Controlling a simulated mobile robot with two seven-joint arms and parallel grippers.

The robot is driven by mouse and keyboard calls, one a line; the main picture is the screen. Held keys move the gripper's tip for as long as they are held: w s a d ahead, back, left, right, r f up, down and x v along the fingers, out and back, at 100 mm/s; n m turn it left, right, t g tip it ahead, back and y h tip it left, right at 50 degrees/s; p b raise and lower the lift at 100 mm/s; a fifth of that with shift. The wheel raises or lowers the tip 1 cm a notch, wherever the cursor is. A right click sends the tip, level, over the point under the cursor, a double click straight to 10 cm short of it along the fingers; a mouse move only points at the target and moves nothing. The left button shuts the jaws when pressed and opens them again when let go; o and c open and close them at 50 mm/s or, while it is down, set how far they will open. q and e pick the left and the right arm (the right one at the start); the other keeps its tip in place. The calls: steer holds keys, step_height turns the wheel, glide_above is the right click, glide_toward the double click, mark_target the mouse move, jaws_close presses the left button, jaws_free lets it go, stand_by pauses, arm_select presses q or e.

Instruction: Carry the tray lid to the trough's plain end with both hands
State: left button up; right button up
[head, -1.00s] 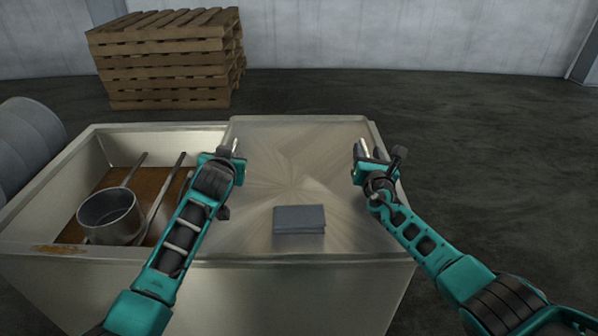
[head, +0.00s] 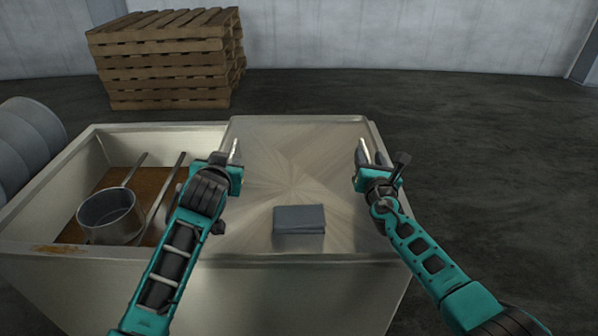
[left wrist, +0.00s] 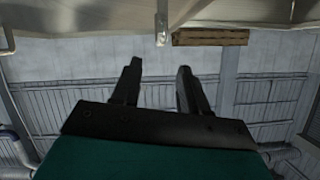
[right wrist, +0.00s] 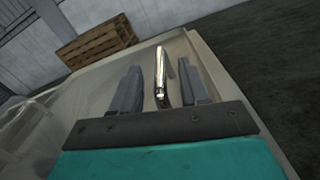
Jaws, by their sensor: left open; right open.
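The tray lid (head: 292,165) is a brushed metal sheet lying flat over the right part of the trough (head: 300,305). A bright bar handle shows near its left edge (head: 235,150) and another near its right edge (head: 365,150). My left gripper (head: 230,158) is open by the left handle; in the left wrist view that handle (left wrist: 161,28) shows beyond the fingertips, apart from them. My right gripper (head: 370,156) is open at the right handle; in the right wrist view the handle (right wrist: 162,80) shows between the spread fingers, with gaps on both sides.
The trough's open left part holds a grey pot (head: 110,215) and long rods over a brown bottom. A rust patch (head: 62,250) marks the near left rim. Pallets (head: 165,60) stand behind; the right floor is clear.

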steer(key=s, duration=0.9)
steer(key=shift+s+d, duration=0.15)
steer(key=shift+s, duration=0.2)
